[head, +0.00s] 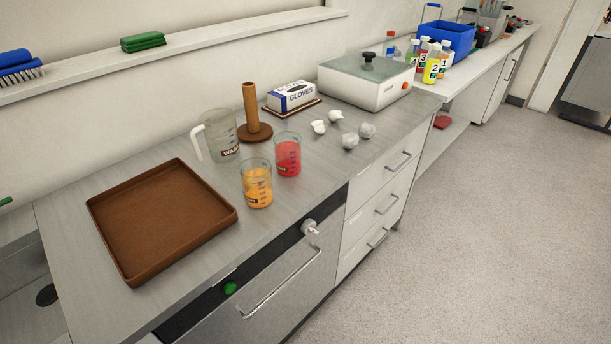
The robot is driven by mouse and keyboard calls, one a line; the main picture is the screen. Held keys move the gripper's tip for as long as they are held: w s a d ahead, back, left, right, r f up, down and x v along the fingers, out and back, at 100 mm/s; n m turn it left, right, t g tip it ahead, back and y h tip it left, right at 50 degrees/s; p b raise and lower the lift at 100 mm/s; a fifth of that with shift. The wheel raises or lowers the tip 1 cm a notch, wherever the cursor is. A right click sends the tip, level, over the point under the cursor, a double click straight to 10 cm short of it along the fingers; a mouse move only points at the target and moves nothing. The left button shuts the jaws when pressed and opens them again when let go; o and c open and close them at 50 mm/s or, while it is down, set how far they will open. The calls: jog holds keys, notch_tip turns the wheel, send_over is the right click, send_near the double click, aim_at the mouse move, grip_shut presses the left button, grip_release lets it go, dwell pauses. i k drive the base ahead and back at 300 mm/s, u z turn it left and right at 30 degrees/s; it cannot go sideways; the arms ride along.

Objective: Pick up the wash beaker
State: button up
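The wash beaker (222,137) is a clear grey jug with a white handle on its left side and a dark "WASH" label. It stands upright on the grey counter, behind two smaller beakers and left of a brown upright post on a round base (253,119). It looks empty, though I cannot be sure. My gripper is not in view.
A beaker of orange liquid (257,187) and one of red liquid (288,158) stand in front. A brown tray (129,232) lies left. A glove box (292,95), crumpled white pieces (336,116) and a white lidded machine (361,85) are right. Floor (480,220) is clear.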

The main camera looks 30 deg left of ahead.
aim_at(255, 173)
jog(key=z, duration=0.05)
jog(key=k, duration=0.65)
jog(key=u, duration=0.9)
jog(key=i, duration=0.5)
jog(key=u, duration=0.05)
